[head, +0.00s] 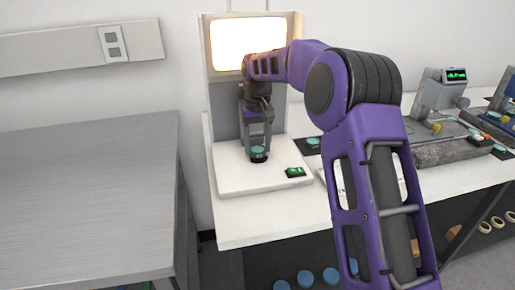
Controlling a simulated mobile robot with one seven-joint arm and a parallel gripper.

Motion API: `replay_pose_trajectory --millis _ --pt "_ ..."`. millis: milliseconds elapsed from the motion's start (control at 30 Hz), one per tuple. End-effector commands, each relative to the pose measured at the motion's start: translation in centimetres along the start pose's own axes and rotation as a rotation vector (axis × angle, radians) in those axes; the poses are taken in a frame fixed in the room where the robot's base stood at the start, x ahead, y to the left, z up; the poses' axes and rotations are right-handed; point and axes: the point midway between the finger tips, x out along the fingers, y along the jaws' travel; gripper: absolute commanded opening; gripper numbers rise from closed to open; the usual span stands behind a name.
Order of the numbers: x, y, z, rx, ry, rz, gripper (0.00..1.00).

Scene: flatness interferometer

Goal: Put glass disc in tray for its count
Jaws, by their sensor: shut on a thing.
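My gripper (257,143) reaches down in front of the instrument with the bright screen. It is shut on the small teal glass disc (258,154), at the top of a short dark round stand (258,159). I cannot tell whether the disc touches the stand. Another teal disc (313,142) lies on a dark mat or tray to the right, partly hidden by my arm. I cannot make out which trays carry counts.
A bare metal table (85,200) is at left. Another gauge (440,95) stands at right. Several round pieces (305,278) lie below the bench.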

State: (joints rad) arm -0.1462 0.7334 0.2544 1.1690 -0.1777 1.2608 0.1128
Motion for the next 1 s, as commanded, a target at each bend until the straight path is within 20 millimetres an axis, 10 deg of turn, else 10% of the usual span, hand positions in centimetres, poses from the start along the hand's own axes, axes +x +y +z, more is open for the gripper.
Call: replay_pose_trajectory --millis 667,1000 --pt "-9.9 0.2 0.0 0.007 0.002 0.001 0.00" --pt "-8.7 10.8 4.7 0.373 -0.001 0.009 0.00"
